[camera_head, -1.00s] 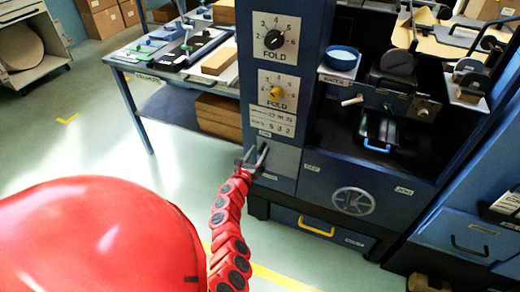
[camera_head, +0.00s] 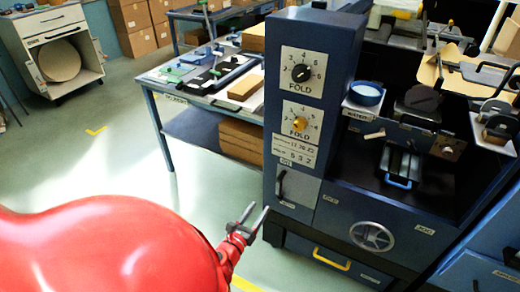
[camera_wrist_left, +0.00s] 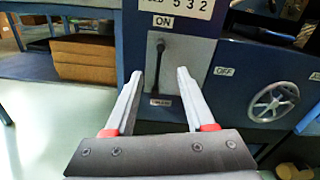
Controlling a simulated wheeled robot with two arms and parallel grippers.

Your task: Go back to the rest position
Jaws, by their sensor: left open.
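My left gripper (camera_head: 254,218) is open and empty, in front of the lower left part of the dark blue machine. In the left wrist view its two grey fingers (camera_wrist_left: 157,95) stand apart with a gap between them. Beyond the gap is a black lever (camera_wrist_left: 159,66) on a grey plate under an "ON" label. The lever also shows in the head view (camera_head: 281,183), upright and apart from the fingers. My right gripper is in neither view.
The machine carries two fold dials (camera_head: 303,68), a handwheel (camera_head: 372,237) and a drawer with a yellow handle (camera_head: 331,259). A blue bench (camera_head: 190,95) with trays stands behind to the left. The pale green floor (camera_head: 90,165) at left is open.

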